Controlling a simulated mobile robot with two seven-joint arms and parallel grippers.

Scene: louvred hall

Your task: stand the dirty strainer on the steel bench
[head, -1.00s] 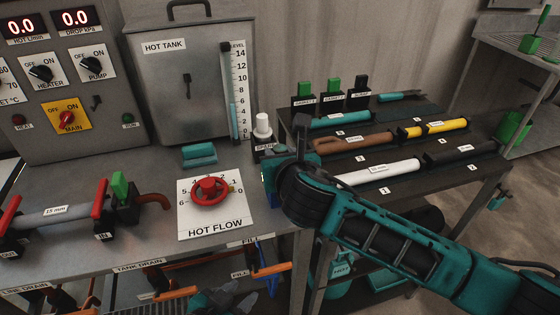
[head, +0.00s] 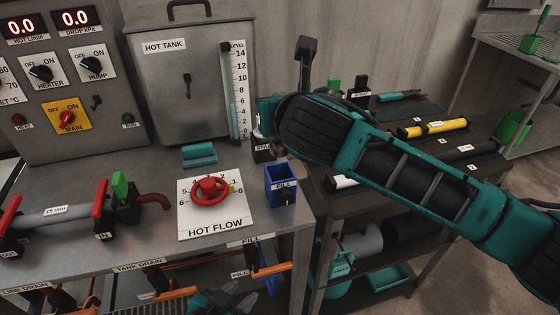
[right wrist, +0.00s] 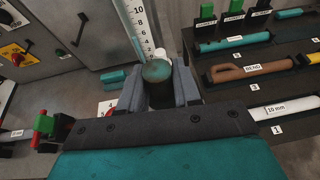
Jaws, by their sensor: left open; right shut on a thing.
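My right gripper (right wrist: 158,92) is shut on a dark cylinder with a stained greenish top, which I take to be the dirty strainer (right wrist: 157,72). I cannot tell in the wrist view whether the strainer touches anything. My left gripper (head: 235,299) is open at the bottom edge of the head view, low in front of the bench, partly cut off.
A blue open box (head: 281,186) stands at the bench's right edge. The red hot flow wheel (head: 210,190), a teal block (head: 199,155) and the hot tank (head: 185,85) are nearby. A white piece (right wrist: 159,53) shows behind the strainer. The dark parts rack (head: 440,165) stands right.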

